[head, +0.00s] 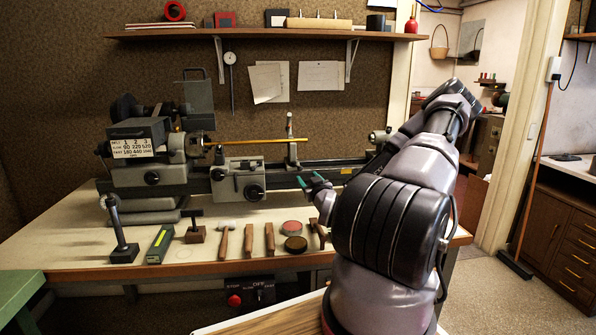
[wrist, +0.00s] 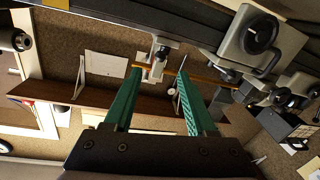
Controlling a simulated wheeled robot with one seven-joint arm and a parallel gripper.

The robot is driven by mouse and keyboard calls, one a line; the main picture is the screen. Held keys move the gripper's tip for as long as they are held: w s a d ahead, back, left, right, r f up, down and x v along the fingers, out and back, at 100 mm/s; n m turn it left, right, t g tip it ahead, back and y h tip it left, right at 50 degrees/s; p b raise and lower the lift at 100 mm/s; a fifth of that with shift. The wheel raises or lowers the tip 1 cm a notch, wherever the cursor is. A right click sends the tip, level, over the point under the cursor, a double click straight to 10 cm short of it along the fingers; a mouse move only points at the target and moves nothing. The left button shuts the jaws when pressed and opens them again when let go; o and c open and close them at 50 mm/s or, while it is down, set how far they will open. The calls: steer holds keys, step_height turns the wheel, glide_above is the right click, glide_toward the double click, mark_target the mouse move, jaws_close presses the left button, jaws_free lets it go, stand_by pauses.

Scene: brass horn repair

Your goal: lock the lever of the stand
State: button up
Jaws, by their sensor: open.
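A grey upright stand (head: 292,152) sits on the lathe bed with a thin brass rod (head: 263,142) at it. In the wrist view the stand (wrist: 157,60) shows between and beyond the fingertips, beside the rod. Its lever is too small to make out clearly, so I cannot tell its position. My gripper (head: 310,181) has green fingers and is in front of the bed, below the stand in the head view. In the wrist view my gripper (wrist: 159,72) is open, with nothing between its fingers; whether it touches the stand is not clear.
The lathe headstock (head: 140,140) is at left and the carriage (head: 238,182) is left of my gripper. A hammer (head: 248,238), tins (head: 292,227) and other tools lie along the bench front (head: 180,268). A shelf (head: 265,33) runs above.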

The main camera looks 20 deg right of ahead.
mark_target(301, 169)
steer(key=w, duration=0.3)
steer(key=w+d, duration=0.1)
steer(key=w, duration=0.6)
steer(key=shift+d, duration=0.25)
jaws_close()
steer(key=shift+d, duration=0.1)
